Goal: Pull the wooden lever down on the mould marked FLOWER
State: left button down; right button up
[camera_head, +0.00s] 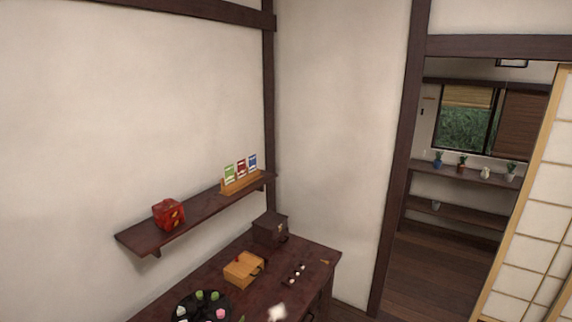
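A light wooden block (243,269), possibly a mould, sits on the dark wooden table (212,277) at the lower middle of the head view. A darker bar shows at its right side, and a small red spot is on its top left. I cannot read any marking, and I cannot tell whether the bar is a lever. A dark brown box (270,229) with a small light mark stands behind it against the corner. Neither of my grippers is in view.
A black round tray (184,302) holds several small coloured pieces. Small white pieces (297,273) lie right of the block, and a white shape (277,312) is at the bottom edge. A wall shelf (190,219) above holds a red bundle (168,214) and cards (241,170).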

pick_arm(q)
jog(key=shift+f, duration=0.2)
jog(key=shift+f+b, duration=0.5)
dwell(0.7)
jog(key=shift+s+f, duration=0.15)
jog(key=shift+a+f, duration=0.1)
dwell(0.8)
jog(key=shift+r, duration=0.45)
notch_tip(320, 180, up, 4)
jog(key=p, duration=0.3)
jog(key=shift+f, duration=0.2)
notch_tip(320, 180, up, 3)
jog(key=p, duration=0.3)
